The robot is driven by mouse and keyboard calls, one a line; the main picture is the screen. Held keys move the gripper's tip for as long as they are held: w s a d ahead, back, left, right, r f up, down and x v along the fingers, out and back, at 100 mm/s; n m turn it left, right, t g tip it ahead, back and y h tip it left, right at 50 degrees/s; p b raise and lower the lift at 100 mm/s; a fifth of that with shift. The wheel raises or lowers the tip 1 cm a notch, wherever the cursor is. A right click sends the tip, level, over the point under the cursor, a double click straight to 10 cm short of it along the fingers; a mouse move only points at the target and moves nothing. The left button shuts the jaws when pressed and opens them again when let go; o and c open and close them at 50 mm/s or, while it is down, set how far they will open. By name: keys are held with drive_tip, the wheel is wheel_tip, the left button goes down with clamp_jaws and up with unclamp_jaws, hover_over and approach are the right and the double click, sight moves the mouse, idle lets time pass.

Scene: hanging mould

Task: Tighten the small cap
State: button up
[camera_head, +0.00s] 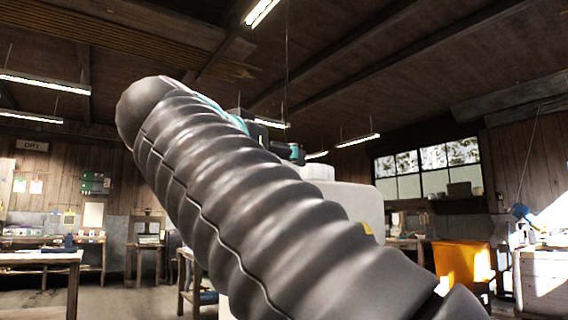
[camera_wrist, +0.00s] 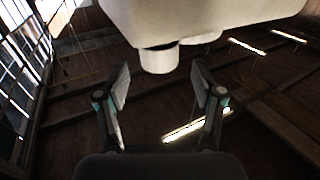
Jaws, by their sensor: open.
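The mould is a large off-white block; it fills the top of the wrist view (camera_wrist: 225,15) and stands partly behind my arm in the head view (camera_head: 362,207). A short white cylindrical cap (camera_wrist: 159,59) sticks out of it in the wrist view. A second white round part (camera_wrist: 203,38) shows behind and to the right, partly hidden. I cannot tell for sure which is the small cap. My gripper (camera_wrist: 160,84) is open and empty, its fingers spread either side of the nearer cap's line, with the cap just beyond the fingertips. A white round top (camera_head: 318,172) shows above the mould in the head view.
My ribbed dark arm covers much of the head view. A workbench (camera_head: 40,257) stands at the left, an orange bin (camera_head: 462,263) and a white cabinet (camera_head: 543,285) at the right. A thin cable (camera_head: 286,60) hangs from the ceiling.

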drive_tip(key=v, duration=0.8)
drive_tip(key=shift+s, duration=0.2)
drive_tip(key=shift+a, duration=0.1)
